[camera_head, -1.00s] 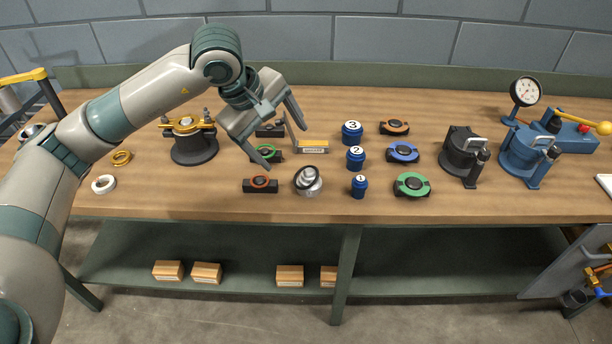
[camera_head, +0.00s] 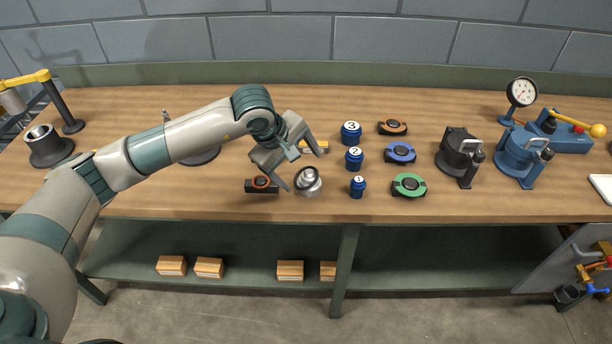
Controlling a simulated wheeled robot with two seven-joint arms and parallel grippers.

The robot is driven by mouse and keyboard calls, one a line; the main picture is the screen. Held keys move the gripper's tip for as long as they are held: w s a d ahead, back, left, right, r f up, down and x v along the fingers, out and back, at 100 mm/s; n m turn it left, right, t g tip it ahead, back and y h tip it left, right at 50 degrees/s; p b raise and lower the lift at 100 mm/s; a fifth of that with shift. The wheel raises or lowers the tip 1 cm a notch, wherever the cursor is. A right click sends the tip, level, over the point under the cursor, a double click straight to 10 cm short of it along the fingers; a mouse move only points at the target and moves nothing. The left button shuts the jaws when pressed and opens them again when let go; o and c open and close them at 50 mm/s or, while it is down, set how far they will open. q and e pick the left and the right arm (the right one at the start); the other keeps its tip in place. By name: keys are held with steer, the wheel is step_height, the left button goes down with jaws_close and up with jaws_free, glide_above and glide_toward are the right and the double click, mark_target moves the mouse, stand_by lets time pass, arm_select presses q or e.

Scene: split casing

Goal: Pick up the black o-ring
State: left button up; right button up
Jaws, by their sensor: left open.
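The black o-ring (camera_head: 299,172) shows as a dark ring at the upper part of a small silver metal part (camera_head: 312,186) near the table's front edge. I cannot tell whether it sits around the metal or leans on it. My left gripper (camera_head: 304,171) is open, its two fingers pointing down and to the right. One fingertip is left of the silver part and the other is above it in the picture. The gripper appears close over the ring; contact cannot be made out. My right gripper is not in view.
A black block with an orange-red ring (camera_head: 262,184) lies just left of the silver part. Blue numbered cylinders (camera_head: 357,186) stand to the right, with a green-ringed part (camera_head: 409,186) beyond. Black (camera_head: 459,156) and blue (camera_head: 521,156) fixtures stand farther right. Wood (camera_head: 230,207) is clear in front.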

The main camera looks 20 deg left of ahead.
mark_target(304, 175)
arm_select(q)
steer(key=shift+w+f+p, duration=0.15)
steer(key=shift+f+p, duration=0.15)
steer(key=shift+p, duration=0.15)
steer(key=p+x, duration=0.2)
steer(key=x, duration=0.1)
steer(key=shift+w+a+f, duration=0.1)
steer(key=shift+w+f, duration=0.05)
steer(key=shift+f, duration=0.25)
steer(key=shift+w+f, duration=0.15)
steer(key=shift+f, duration=0.2)
steer(key=c, duration=1.2)
